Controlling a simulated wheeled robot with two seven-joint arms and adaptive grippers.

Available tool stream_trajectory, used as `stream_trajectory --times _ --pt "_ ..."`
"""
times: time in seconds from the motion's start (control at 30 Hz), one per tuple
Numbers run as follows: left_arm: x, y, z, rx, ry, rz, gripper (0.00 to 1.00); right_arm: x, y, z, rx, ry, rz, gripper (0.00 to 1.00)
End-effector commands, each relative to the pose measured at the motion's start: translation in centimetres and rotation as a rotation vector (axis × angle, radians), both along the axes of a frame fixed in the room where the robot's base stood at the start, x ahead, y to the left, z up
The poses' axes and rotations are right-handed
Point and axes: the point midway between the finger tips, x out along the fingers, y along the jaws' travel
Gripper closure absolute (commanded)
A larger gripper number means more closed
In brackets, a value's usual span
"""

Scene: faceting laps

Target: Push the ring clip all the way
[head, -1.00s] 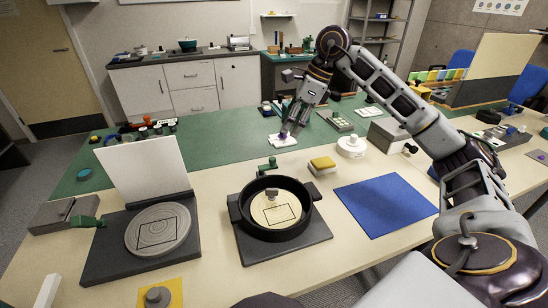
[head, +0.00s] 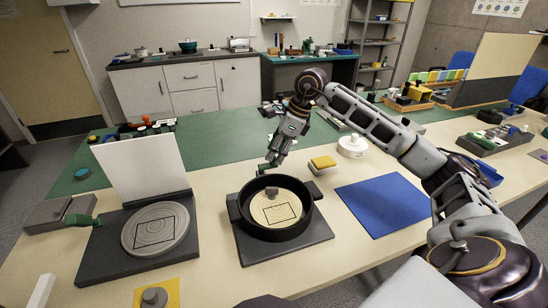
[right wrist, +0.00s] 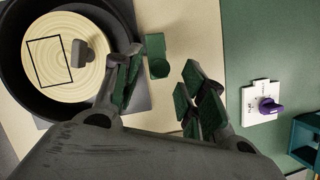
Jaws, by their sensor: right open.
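A green ring clip (head: 264,168) stands at the back edge of the black ring (head: 309,209), which surrounds a cream disc (head: 262,210) with a dark rectangle. In the right wrist view the green clip (right wrist: 155,55) lies just outside the black ring (right wrist: 25,100), beyond and between the fingertips. My right gripper (head: 273,158) is open above and behind the clip; its fingers show spread and empty in the wrist view (right wrist: 163,80). I cannot tell whether a finger touches the clip. My left gripper is not in view.
A second lap (head: 156,230) with a white upright panel (head: 142,170) and another green clip (head: 80,220) stands at left. A white plate with purple knob (right wrist: 268,106) lies on green matting.

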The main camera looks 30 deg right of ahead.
Motion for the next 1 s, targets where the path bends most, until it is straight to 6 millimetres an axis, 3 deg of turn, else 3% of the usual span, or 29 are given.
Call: stream_trajectory --times 0.2,0.63,0.93,1.0 --pt "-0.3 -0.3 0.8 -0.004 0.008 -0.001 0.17 0.5 0.6 -1.8 0.001 0.0 0.0 0.58" --pt "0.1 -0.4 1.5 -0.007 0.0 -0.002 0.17 0.6 0.7 -2.2 0.0 0.0 0.0 0.6" --pt "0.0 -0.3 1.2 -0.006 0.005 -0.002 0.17 0.6 0.7 -2.2 0.0 0.0 0.0 0.98" --pt "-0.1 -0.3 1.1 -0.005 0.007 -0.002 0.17 0.6 0.7 -2.2 0.0 0.0 0.0 1.0"
